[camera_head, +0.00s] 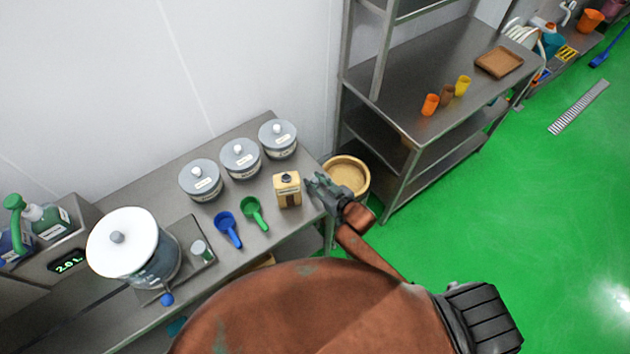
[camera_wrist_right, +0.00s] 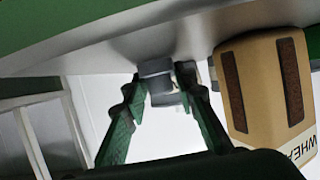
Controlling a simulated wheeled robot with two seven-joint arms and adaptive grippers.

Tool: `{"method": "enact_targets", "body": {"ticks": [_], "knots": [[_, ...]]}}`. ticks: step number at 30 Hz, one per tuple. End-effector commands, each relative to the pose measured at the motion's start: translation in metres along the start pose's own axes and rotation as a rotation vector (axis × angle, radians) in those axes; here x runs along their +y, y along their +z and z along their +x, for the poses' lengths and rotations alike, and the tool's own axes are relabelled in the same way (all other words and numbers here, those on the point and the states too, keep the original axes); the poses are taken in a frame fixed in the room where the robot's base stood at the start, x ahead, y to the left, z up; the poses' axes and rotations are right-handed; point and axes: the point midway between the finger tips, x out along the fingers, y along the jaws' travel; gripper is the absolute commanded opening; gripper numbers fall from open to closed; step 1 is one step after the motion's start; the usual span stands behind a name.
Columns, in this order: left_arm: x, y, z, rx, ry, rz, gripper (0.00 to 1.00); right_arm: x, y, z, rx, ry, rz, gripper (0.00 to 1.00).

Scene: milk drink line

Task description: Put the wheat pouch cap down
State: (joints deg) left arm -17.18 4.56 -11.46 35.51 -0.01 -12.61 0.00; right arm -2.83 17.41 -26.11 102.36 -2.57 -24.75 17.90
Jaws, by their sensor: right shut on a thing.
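The wheat pouch (camera_head: 287,190), a tan block-shaped pack with a dark top, stands near the right end of the steel table. It also shows at the right of the right wrist view (camera_wrist_right: 262,85), with part of its label. My right gripper (camera_head: 314,184) is just right of the pouch, over the table's right end. In the right wrist view its green fingers (camera_wrist_right: 160,85) are shut on a small dark grey piece, the cap (camera_wrist_right: 155,69). The cap is at or very close to the steel surface; contact is unclear. My left gripper is out of view.
Three grey lidded pots (camera_head: 240,158) stand along the table's back. A blue scoop (camera_head: 228,228) and green scoop (camera_head: 253,212) lie left of the pouch. A white-lidded vessel (camera_head: 125,245) is further left. A round tan bin (camera_head: 347,175) stands beyond the table's right end.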

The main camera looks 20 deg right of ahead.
Motion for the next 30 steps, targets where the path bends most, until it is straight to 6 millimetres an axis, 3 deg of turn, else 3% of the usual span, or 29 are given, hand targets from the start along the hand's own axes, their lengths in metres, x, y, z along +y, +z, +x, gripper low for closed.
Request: {"method": "enact_targets", "body": {"ticks": [4,5,12,23,30], "knots": [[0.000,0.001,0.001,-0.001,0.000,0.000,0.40,0.000,0.003,0.001,-0.001,0.000,0.000,0.16],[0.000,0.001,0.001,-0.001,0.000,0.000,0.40,0.000,0.003,0.001,0.000,0.000,0.000,0.27],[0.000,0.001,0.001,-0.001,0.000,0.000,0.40,0.000,0.003,0.001,-0.001,0.000,0.000,0.43],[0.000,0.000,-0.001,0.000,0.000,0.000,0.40,0.000,0.000,-0.003,-0.002,0.001,0.000,0.43],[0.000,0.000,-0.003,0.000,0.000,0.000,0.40,0.001,0.001,-0.045,-0.002,0.001,0.000,0.43]]}}
